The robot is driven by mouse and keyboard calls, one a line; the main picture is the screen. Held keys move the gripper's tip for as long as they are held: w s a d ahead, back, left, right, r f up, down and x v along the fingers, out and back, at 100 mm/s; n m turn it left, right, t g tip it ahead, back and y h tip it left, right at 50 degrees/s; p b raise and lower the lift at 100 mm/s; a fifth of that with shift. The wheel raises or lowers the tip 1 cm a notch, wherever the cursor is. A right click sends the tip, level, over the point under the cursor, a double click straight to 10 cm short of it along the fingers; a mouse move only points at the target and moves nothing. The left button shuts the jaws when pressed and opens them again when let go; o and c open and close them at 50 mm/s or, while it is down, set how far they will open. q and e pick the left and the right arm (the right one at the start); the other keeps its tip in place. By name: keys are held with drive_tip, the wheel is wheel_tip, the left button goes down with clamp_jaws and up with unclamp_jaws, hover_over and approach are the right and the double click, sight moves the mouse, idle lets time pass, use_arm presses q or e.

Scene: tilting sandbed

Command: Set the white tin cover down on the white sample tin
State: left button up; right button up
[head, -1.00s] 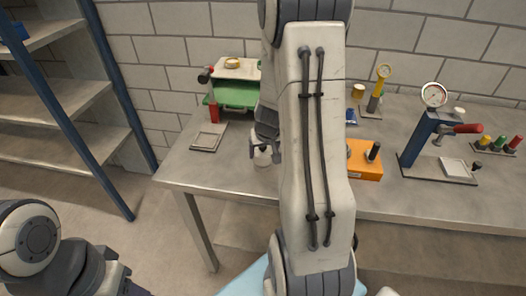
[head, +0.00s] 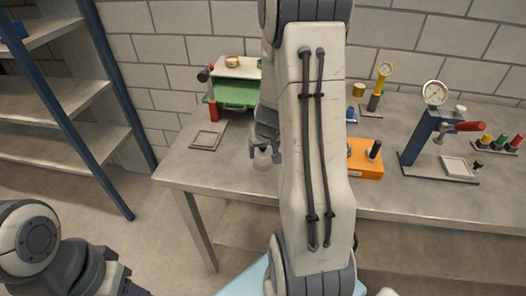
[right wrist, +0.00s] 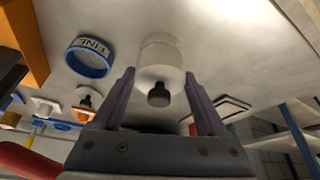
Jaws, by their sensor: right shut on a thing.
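The white tin cover (right wrist: 160,76), with a black knob (right wrist: 158,95), is between the two fingers of my right gripper (right wrist: 160,88), which is shut on its sides. The white sample tin (right wrist: 159,48) shows directly beyond the cover in the right wrist view, nearly in line with it. I cannot tell whether the two touch. In the head view my right gripper (head: 264,154) is low over the left part of the bench, and a small pale shape is between and below its fingers. My right arm hides part of the bench. My left gripper is out of view.
A blue ring dish (right wrist: 90,57) lies beside the tin in the right wrist view.

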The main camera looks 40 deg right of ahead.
drive_tip(key=shift+f, duration=0.2)
drive_tip(key=o, duration=1.3)
drive_tip(key=shift+r, duration=0.1)
wheel_tip(320, 180, up, 8)
drive_tip(key=p, duration=0.7)
drive_tip(key=shift+p, duration=0.35)
